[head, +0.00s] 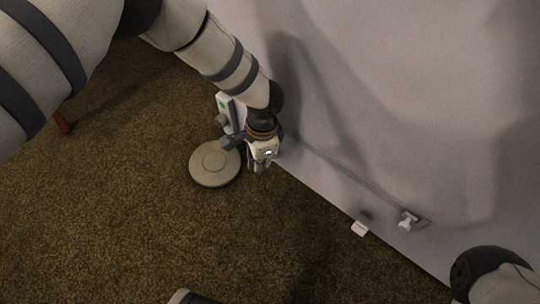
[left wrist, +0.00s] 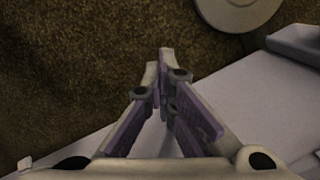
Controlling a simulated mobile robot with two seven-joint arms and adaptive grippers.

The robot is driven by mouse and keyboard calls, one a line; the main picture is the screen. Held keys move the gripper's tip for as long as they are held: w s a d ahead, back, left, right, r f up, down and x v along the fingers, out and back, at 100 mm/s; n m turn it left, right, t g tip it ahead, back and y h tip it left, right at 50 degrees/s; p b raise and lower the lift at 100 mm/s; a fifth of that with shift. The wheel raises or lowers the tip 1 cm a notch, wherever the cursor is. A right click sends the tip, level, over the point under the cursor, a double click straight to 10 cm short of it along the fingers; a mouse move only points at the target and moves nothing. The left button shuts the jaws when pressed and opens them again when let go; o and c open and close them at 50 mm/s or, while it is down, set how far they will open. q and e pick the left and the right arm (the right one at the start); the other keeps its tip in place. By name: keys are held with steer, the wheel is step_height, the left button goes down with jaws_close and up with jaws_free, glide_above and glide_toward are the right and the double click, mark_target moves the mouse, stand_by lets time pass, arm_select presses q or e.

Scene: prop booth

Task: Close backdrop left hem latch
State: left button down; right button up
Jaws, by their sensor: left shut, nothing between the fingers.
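The grey backdrop (head: 400,90) hangs on the right, its hem running diagonally along the carpet. By its left part stands a pale fitting with a green mark (head: 223,102) and a grey knob, partly hidden by my left arm; I cannot tell whether this is the left hem latch or how it is set. My left gripper (head: 259,166) points down beside the hem, just right of a round grey disc. Its fingers (left wrist: 163,58) are together and empty in the left wrist view. My right gripper is out of view; only part of that arm shows.
The round grey disc (head: 215,165) lies on the brown carpet and shows in the left wrist view (left wrist: 238,8). A small white fitting (head: 409,220) sits on the hem farther right, near a pale tab (head: 361,227).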

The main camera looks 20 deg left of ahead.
arm_select(q)
steer(key=w, duration=0.2)
steer(key=w+d+f+t+h, duration=0.1)
steer(key=shift+w, duration=0.1)
steer(key=shift+w+f+b, duration=0.2)
steer(key=shift+w+b, duration=0.1)
steer(key=shift+w, duration=0.05)
steer(key=shift+w+d+r, duration=0.25)
steer(key=shift+w+r, duration=0.15)
steer(key=shift+r, duration=0.05)
steer(key=s+p, duration=0.2)
steer(key=p, duration=0.1)
steer(key=shift+s+a+f, duration=0.25)
steer(key=shift+s+f, duration=0.05)
steer(key=shift+s, duration=0.1)
steer(key=r+p, duration=0.2)
steer(key=r, duration=0.1)
steer(key=r+p, duration=0.2)
steer(key=r, duration=0.1)
steer(key=shift+s+a+r, duration=0.1)
steer(key=shift+s+a, duration=0.05)
steer(key=shift+a, duration=0.05)
